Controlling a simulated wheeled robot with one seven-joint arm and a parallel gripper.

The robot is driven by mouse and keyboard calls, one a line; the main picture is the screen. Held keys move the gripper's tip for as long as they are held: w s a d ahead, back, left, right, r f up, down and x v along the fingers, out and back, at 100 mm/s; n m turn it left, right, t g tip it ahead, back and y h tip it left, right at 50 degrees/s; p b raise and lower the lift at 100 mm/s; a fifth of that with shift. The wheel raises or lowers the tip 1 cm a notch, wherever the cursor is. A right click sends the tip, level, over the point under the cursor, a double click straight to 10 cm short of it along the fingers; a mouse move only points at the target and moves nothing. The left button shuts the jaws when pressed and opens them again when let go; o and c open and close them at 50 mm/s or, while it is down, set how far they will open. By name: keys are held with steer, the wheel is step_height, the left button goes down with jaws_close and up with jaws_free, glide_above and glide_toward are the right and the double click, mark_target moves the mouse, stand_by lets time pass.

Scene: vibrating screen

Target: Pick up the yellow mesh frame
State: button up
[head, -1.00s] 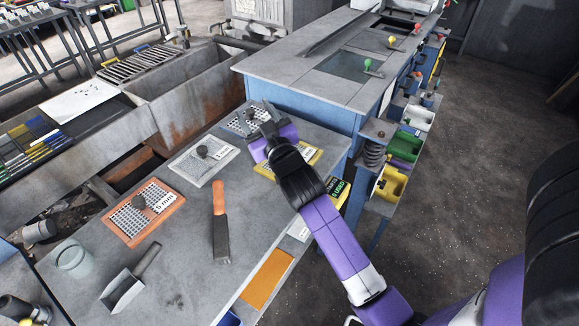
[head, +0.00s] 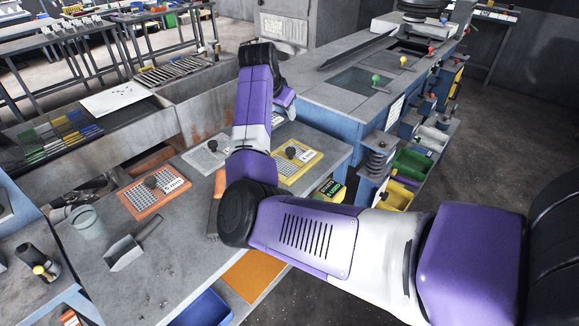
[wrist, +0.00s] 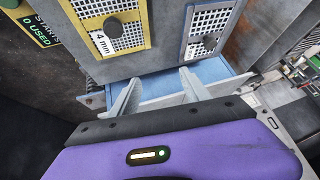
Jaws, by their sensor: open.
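The yellow mesh frame (head: 300,168) lies flat on the grey bench, near its right end, with a dark knob and a white label on it. In the wrist view, the yellow frame (wrist: 92,10) is at the upper left, its label reading 4 mm. My gripper (head: 287,104) is raised above the far end of the bench, beyond the yellow frame and apart from it. In the wrist view my two fingers (wrist: 160,92) are spread and empty. My arm hides part of the bench left of the frame in the head view.
A blue-grey mesh frame (wrist: 185,40) lies beside the yellow one. A grey frame (head: 205,154) and an orange frame (head: 150,207) lie further left, with a scoop (head: 128,250) and a cup (head: 87,222). The blue machine (head: 335,112) stands behind the bench.

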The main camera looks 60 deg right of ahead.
mark_target(290, 150)
steer(key=s+a+f+m+g+y, duration=0.1)
steer(key=s+a+f+g+y, duration=0.1)
steer(key=s+a+f+y, duration=0.25)
steer(key=shift+h, duration=0.85)
steer(key=shift+w+a+f+p+x, duration=0.1)
steer(key=shift+a+p+x, duration=0.1)
steer(key=shift+x, duration=1)
steer(key=shift+w+a+f+p+x, duration=0.15)
steer(key=shift+p+x, duration=0.1)
steer(key=shift+x, duration=1)
steer(key=shift+w+a+r+p+x, duration=0.1)
steer(key=shift+p+x, duration=0.1)
steer(key=shift+x, duration=1)
jaws_close()
